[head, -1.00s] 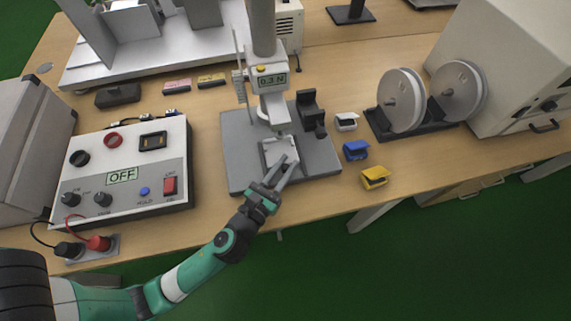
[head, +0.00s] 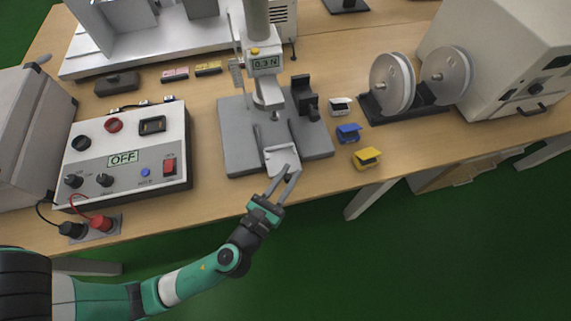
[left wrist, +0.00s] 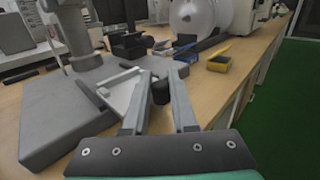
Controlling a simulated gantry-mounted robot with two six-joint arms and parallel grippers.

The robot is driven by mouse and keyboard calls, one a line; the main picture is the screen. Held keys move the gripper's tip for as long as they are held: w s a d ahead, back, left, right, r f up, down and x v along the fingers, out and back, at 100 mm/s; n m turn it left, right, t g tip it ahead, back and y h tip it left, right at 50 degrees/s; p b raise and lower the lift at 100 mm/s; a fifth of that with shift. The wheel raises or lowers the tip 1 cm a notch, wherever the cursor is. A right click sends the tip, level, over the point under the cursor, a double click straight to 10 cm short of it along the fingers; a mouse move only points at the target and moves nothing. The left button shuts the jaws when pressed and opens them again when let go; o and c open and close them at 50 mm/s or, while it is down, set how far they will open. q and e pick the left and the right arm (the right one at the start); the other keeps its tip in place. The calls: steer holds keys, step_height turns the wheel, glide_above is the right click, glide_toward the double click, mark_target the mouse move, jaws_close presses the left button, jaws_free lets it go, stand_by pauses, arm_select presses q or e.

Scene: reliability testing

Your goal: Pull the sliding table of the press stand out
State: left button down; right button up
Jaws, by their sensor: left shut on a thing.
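The press stand has a flat grey base (head: 238,142) with an upright column and a force gauge (head: 265,64) reading 0.3 N. Its pale sliding table (head: 280,157) sits at the front of the base, with its front end at or past the base's front edge. It also shows in the left wrist view (left wrist: 120,90). My left gripper (head: 290,170) is at the table's front end, its fingers closed around a dark knob (left wrist: 160,92) there. The fingers partly hide the knob. My right gripper is not in view.
A control box (head: 125,158) showing OFF stands left of the stand. White, blue (head: 347,133) and yellow (head: 366,158) small blocks lie to the right, before a two-reel holder (head: 420,101). The space in front of the bench edge is clear.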

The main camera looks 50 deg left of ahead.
arm_select(q)
steer(key=c, duration=0.7)
jaws_free()
steer(key=shift+w+a, duration=0.1)
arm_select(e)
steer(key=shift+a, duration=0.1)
